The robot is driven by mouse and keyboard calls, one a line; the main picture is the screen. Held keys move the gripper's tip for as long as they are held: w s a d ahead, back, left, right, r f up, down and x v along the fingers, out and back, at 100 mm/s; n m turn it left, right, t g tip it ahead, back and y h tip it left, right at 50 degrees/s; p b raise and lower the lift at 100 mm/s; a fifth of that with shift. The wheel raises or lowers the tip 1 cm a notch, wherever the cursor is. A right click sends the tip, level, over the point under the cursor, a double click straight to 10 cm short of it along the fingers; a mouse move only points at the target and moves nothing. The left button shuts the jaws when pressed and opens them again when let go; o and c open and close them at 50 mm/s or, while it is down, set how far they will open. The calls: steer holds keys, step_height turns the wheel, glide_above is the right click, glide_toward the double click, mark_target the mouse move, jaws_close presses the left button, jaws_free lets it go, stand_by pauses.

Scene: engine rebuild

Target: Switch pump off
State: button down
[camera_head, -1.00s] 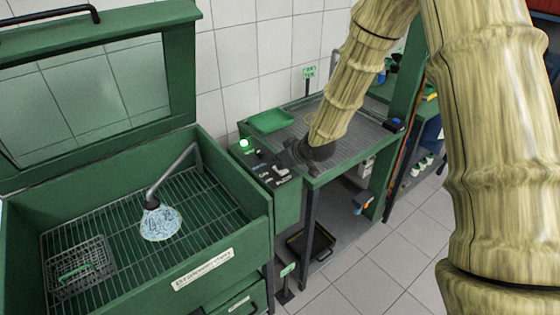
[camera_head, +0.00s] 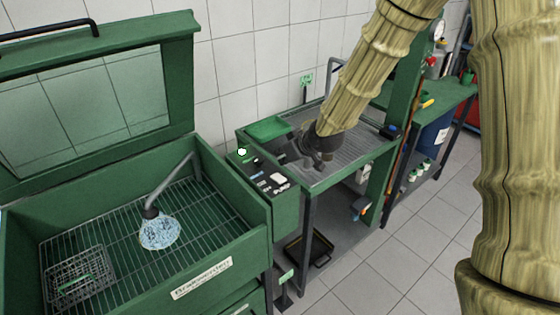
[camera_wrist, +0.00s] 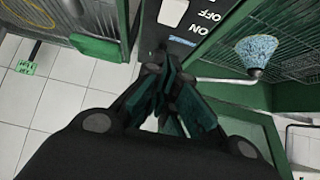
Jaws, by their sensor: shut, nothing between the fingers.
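The pump control panel (camera_head: 264,176) is a dark plate on top of the green housing between the washer tub and the draining table. It carries a white rocker switch (camera_head: 279,178), a "PUMP" label and a lit green lamp (camera_head: 241,152). In the wrist view, "ON" and "OFF" lettering and the white rocker (camera_wrist: 173,12) show beyond the fingers. My gripper (camera_head: 300,160) is shut and empty. It is over the draining table side, just right of the panel, apart from the rocker. In the wrist view, its fingertips (camera_wrist: 172,68) are near the panel's end. The rocker's tilt is unclear.
The washer tub (camera_head: 225,262) stands left with its lid raised. A nozzle (camera_head: 150,212) hangs over its grate, with a blue-white spray patch (camera_head: 160,232) below. A green tray (camera_head: 269,127) lies on the draining table. Open floor is in front.

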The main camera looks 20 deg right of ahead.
steer(key=shift+b+v, duration=0.55)
steer(key=shift+v, duration=2.2)
steer(key=shift+w+r, duration=0.1)
steer(key=shift+r, duration=0.05)
